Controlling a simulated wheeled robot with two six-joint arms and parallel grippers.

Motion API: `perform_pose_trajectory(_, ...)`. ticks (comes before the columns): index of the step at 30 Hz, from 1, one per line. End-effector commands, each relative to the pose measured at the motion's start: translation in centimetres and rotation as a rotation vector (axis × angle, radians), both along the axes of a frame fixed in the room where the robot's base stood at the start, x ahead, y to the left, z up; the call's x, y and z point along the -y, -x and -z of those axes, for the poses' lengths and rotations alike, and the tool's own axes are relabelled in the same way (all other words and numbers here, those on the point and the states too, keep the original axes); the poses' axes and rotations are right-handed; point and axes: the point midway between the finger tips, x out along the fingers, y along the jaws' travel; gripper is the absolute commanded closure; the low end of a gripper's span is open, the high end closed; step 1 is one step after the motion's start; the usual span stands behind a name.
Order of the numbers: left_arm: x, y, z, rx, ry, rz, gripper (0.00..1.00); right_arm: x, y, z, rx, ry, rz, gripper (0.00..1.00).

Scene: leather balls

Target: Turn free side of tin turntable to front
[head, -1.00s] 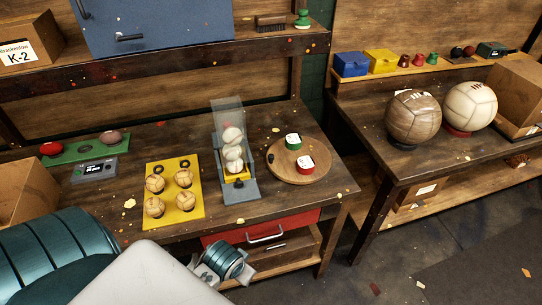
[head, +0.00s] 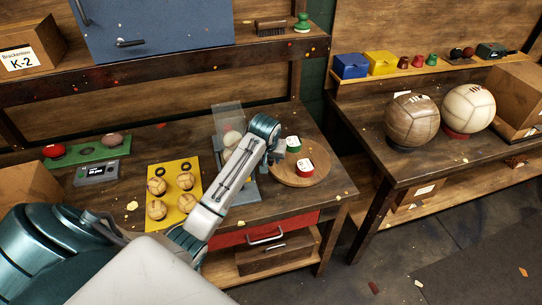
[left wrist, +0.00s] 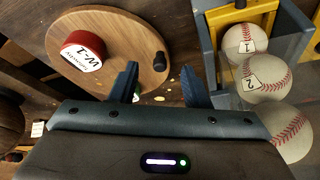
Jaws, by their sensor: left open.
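The round wooden turntable (head: 307,179) stands on the right of the workbench. It carries a green tin (head: 293,145) towards the back and a red tin (head: 305,168) towards the front right, both with white labelled lids. The left wrist view shows the turntable (left wrist: 122,30), the red tin (left wrist: 82,52) and a dark upright peg (left wrist: 159,62) near the rim. My left gripper (head: 277,153) is open and empty at the turntable's left edge. In the left wrist view its fingers (left wrist: 160,80) point towards the rim, with the peg between and beyond them. Only a sliver of green shows behind the left finger.
Close left of the turntable, a ball rack (head: 247,190) holds baseballs, partly hidden by my arm; its balls (left wrist: 264,78) are near my right finger in the wrist view. A yellow tray (head: 187,199) with several balls lies farther left. The bench's front right is clear.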

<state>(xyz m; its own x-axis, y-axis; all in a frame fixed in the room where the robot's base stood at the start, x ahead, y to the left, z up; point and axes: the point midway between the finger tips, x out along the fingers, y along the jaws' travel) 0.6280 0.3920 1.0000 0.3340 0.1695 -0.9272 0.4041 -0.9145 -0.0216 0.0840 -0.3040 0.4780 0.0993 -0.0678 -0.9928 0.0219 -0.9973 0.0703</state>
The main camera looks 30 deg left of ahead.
Motion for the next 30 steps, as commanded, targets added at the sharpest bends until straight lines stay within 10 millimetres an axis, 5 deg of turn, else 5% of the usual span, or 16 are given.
perform_pose_trajectory(4, -1.1, -2.1, -2.4, 0.013, 0.012, -0.043, 0.58, 0.1, 0.0, -0.2, 0.000, 0.001, 0.000, 1.00)
perform_pose_trajectory(9, -1.5, -2.9, -2.4, 0.013, 0.017, -0.057, 0.58, 0.4, 0.1, -0.5, -0.001, 0.004, -0.002, 1.00)
perform_pose_trajectory(30, -3.2, -6.1, 6.7, 0.013, 0.017, -0.056, 0.58, 0.9, 0.1, -3.5, -0.002, 0.009, -0.003, 1.00)
